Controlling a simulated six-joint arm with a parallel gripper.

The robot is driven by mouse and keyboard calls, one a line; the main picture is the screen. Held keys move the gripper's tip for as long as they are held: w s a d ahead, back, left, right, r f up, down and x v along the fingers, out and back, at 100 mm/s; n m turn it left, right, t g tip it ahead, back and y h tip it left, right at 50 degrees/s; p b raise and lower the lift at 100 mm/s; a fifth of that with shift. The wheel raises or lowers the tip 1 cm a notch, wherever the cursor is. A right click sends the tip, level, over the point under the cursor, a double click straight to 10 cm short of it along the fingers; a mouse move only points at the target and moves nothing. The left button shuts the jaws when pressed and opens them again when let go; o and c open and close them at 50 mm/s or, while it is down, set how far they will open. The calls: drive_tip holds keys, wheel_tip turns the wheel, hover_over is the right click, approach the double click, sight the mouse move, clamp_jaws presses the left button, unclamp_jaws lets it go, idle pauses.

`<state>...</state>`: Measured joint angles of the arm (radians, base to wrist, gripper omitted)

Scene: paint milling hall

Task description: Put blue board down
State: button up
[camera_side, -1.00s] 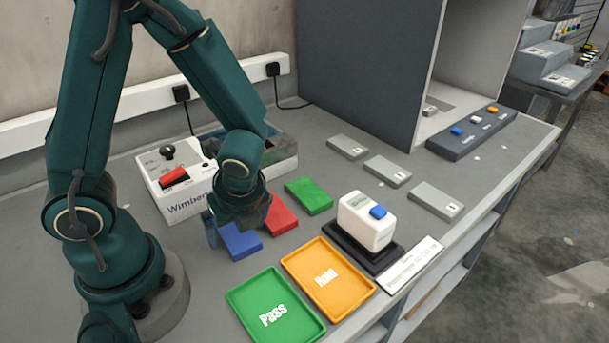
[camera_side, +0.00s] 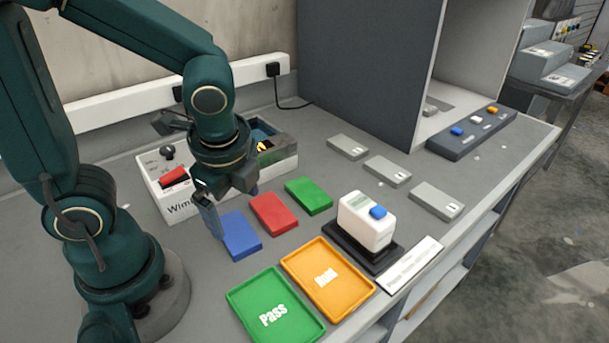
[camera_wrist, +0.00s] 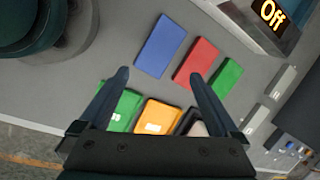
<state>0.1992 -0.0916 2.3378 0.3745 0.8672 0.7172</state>
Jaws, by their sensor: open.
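The blue board (camera_side: 240,235) lies flat on the grey bench, left of the red board (camera_side: 273,213) and the green board (camera_side: 308,196). My gripper (camera_side: 226,213) is open and empty, just above and behind the blue board in the side view. In the wrist view the blue board (camera_wrist: 160,46) lies flat and apart from the two open fingers (camera_wrist: 158,78). The red board (camera_wrist: 197,62) and green board (camera_wrist: 228,76) lie beside it there.
The green Pass tray (camera_side: 272,318) and orange Hold tray (camera_side: 328,278) stand in front of the boards. A white device with a blue button (camera_side: 366,221) stands to the right. A white box with a red switch (camera_side: 172,180) is behind my gripper. Grey plates (camera_side: 387,171) lie farther right.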

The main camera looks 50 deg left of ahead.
wheel_tip(320, 180, up, 6)
drive_tip(key=s+d+n+t+h, duration=0.1)
drive_tip(key=d+n+t+h, duration=0.1)
drive_tip(key=n, duration=0.8)
drive_tip(key=shift+t+h, duration=0.3)
drive_tip(key=shift+t, duration=0.3)
drive_tip(key=shift+o, duration=0.2)
drive_tip(key=n, duration=0.1)
drive_tip(key=r+n, duration=0.1)
drive_tip(key=d+n+t, duration=0.1)
drive_tip(key=shift+s+r+h, duration=0.15)
drive_tip(key=shift+s+h, duration=0.1)
drive_tip(key=shift+h, duration=0.05)
drive_tip(key=shift+a, duration=0.1)
drive_tip(key=m+g+y, duration=0.4)
drive_tip(key=m+g, duration=0.1)
drive_tip(key=m, duration=1.3)
hover_over(236, 231)
drive_tip(key=d, duration=0.2)
drive_tip(key=f, duration=0.9)
drive_tip(key=shift+w+d+f, duration=0.15)
drive_tip(key=shift+w+f, duration=0.05)
drive_tip(key=shift+f, duration=0.05)
drive_tip(key=shift+s+d+f+m+y, duration=0.1)
drive_tip(key=shift+s+f+m+y, duration=0.1)
drive_tip(key=shift+f, duration=0.2)
drive_tip(key=shift+s+f+m+y, duration=0.1)
drive_tip(key=shift+s+f, duration=0.05)
drive_tip(key=shift+f, duration=0.25)
drive_tip(key=shift+x, duration=2.3)
